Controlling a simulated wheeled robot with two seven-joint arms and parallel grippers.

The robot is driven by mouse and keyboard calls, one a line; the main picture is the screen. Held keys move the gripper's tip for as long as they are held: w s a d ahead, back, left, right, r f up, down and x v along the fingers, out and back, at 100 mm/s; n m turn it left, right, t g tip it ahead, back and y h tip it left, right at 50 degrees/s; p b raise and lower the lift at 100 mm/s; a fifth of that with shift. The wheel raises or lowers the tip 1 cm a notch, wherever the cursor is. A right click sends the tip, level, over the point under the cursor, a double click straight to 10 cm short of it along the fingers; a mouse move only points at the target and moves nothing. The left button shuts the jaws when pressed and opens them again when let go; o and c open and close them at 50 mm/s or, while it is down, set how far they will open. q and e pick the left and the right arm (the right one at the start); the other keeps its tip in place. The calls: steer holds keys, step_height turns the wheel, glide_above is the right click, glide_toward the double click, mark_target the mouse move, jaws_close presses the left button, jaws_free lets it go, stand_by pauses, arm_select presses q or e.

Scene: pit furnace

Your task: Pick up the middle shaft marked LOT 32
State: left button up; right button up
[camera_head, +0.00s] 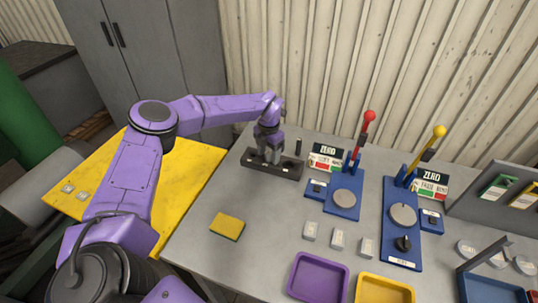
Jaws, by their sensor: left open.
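A dark rack (258,168) stands on the grey bench near its back left edge. One dark upright shaft (298,146) shows at the rack's right end. My left gripper (271,156) is open and points down over the middle of the rack, with its fingers low near the rack's top. The gripper hides whatever stands in the middle, so I cannot see the middle shaft or whether the fingers touch it. No LOT 32 marking is readable. My right gripper is not in view.
Two blue testers with a red lever (367,122) and a yellow lever (437,137) stand right of the rack. A purple tray (318,292) and a yellow tray (384,291) sit at the front. A yellow block (227,227) lies on otherwise clear bench at left.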

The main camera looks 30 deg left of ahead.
arm_select(q)
steer(key=shift+f, duration=0.1)
jaws_close()
